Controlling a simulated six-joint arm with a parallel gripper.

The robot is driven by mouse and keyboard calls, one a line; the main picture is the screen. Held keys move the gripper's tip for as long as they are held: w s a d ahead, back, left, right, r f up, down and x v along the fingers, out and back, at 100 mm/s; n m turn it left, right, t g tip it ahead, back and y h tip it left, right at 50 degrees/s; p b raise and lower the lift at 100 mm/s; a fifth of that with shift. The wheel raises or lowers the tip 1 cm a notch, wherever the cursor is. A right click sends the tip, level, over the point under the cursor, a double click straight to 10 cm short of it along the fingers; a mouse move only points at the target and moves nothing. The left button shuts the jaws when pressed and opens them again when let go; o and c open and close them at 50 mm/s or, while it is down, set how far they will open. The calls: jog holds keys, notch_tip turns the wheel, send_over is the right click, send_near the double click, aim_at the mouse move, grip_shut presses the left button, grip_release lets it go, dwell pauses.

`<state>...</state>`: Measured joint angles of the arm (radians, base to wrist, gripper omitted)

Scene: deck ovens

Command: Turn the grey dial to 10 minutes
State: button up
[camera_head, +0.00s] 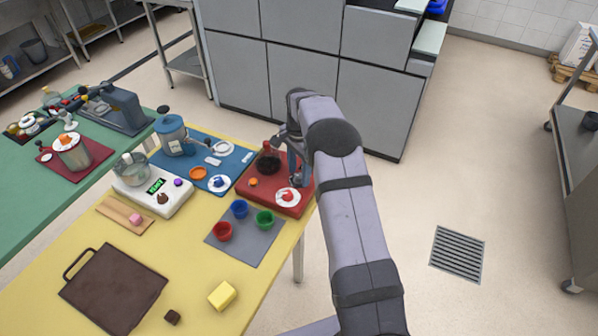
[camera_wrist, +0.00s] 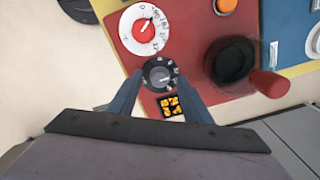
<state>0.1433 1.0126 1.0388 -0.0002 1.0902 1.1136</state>
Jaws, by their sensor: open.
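The grey dial (camera_wrist: 158,72) has a grey cap on a black, marked ring and sits on a red panel (camera_wrist: 115,80). I cannot read its setting. My gripper (camera_wrist: 160,80) is open, its two fingers on either side of the dial; I cannot tell whether they touch it. A small display with orange segments (camera_wrist: 171,105) lies just below the dial, its reading unclear. In the head view my gripper (camera_head: 294,158) is over the back right of the red panel (camera_head: 241,184), and the arm hides the grey dial there.
A white dial with a red knob (camera_wrist: 145,28) is beside the grey dial. An orange button (camera_wrist: 225,5) is near. Cups (camera_head: 240,208) on a grey mat stand in front.

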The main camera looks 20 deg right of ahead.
aim_at(298, 177)
notch_tip(298, 177, up, 7)
jog(key=shift+f+b, duration=0.1)
jog(key=shift+b, duration=0.8)
jog(key=shift+s+a+r, duration=0.15)
jog(key=shift+s+r, duration=0.05)
jog(key=shift+s, duration=0.05)
jog(key=s+a+n, duration=0.2)
jog(key=s+n, duration=0.2)
jog(key=s, duration=0.6)
jog(key=s+a+f+n, duration=0.1)
jog(key=s+a+n, duration=0.2)
jog(key=s, duration=0.8)
jog(key=s+a+n, duration=0.2)
jog(key=s+n, duration=0.5)
jog(key=s, duration=0.4)
jog(key=shift+s+a+f, duration=0.25)
jog(key=shift+a+f, duration=0.05)
jog(key=shift+f, duration=0.05)
jog(key=shift+w, duration=0.1)
jog(key=shift+c, duration=0.2)
dwell(0.3)
